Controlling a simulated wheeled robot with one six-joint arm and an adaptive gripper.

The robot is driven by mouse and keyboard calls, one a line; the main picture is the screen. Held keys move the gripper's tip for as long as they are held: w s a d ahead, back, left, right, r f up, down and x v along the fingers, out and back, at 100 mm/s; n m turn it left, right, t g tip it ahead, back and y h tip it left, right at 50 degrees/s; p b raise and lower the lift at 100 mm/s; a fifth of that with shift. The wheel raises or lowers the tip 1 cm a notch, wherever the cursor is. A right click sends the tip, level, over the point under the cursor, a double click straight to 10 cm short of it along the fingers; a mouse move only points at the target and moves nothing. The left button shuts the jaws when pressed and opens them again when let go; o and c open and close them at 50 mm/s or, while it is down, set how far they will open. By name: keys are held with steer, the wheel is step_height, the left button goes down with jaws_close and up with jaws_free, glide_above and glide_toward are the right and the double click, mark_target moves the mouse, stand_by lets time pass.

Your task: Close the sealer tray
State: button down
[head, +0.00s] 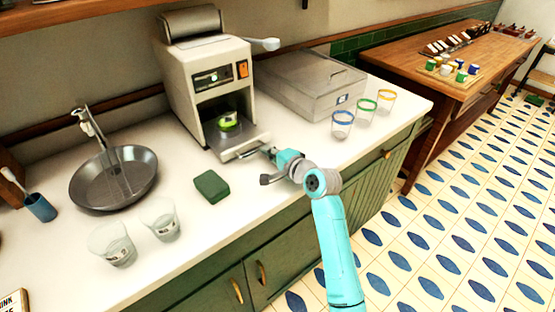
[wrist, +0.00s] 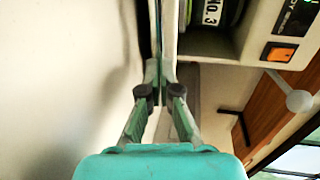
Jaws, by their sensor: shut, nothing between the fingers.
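The sealer (head: 205,62) is a beige upright machine with a lever at its top right. Its tray (head: 226,153) sticks out of the bottom of the front opening. A cup with a green rim (head: 229,122) stands inside the opening; in the wrist view a dark label reading "No. 3" (wrist: 212,12) shows there. My gripper (head: 268,151) is at the front edge of the tray, coming from the right, low over the counter. In the wrist view its fingers (wrist: 160,72) are together with nothing between them. I cannot tell if they touch the tray.
A green block (head: 212,186) lies in front of the sealer. A metal pan (head: 112,180) and two clear cups (head: 112,245) stand left. A clear lidded box (head: 310,85) and three rimmed cups (head: 342,124) stand right. An orange switch (wrist: 279,53) is on the sealer's front.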

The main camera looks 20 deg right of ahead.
mark_target(255, 138)
steer(key=x, duration=0.2)
steer(key=r+x, duration=0.1)
steer(key=x, duration=0.5)
steer(key=shift+w+r, duration=0.25)
steer(key=shift+r, duration=0.05)
steer(key=shift+w+a+r, duration=0.1)
steer(key=shift+w+r, duration=0.05)
steer(key=shift+w, duration=0.05)
steer(key=shift+r, duration=0.1)
